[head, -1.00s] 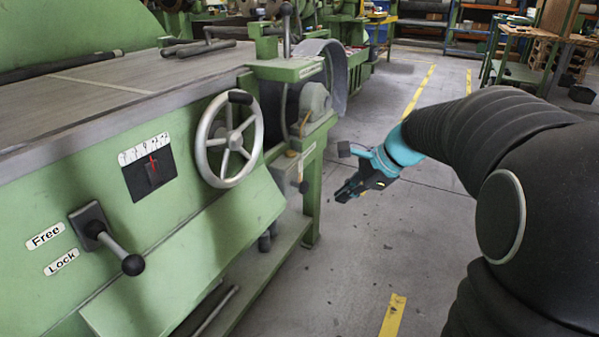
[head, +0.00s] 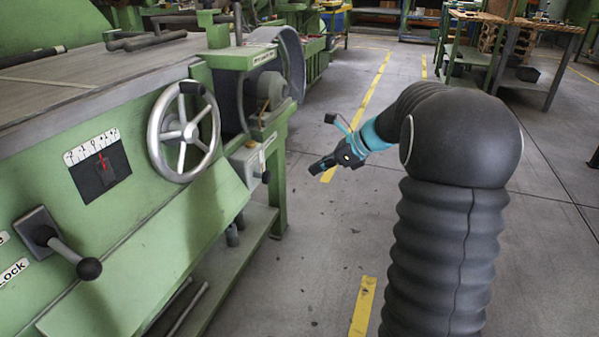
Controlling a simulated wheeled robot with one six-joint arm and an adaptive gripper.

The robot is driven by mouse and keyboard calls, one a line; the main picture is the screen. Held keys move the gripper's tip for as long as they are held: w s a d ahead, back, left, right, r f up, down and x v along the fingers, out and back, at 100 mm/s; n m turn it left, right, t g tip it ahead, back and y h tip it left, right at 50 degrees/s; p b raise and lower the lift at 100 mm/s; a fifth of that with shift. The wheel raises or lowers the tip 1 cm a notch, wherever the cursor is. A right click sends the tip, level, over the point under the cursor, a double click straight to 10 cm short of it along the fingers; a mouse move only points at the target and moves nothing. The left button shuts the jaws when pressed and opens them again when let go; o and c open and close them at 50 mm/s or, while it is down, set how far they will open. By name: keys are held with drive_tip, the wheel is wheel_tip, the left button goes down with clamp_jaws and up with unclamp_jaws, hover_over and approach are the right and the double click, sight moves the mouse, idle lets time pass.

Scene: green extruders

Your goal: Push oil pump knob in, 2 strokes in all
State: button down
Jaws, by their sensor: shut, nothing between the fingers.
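A small dark round knob (head: 266,177), which looks like the oil pump knob, sticks out from a pale box (head: 246,160) on the end of the green machine, below and right of the handwheel. How far it stands out is too small to tell. My gripper (head: 312,168) is shut and empty. It is over the open floor to the right of the knob, pointing left towards the machine, with a visible gap between them in the picture.
The green machine (head: 150,230) fills the left, with a handwheel (head: 183,131) and a black ball-ended lever (head: 88,268). A grey curved guard (head: 291,60) is above the box. The grey floor with yellow lines is clear around my arm.

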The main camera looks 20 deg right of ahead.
sight(266, 177)
drive_tip(key=a+r+b+x, duration=0.1)
drive_tip(key=r+x, duration=0.1)
drive_tip(key=x, duration=1)
drive_tip(key=shift+w+a, duration=0.3)
drive_tip(key=shift+w, duration=0.1)
drive_tip(key=shift+r, duration=0.2)
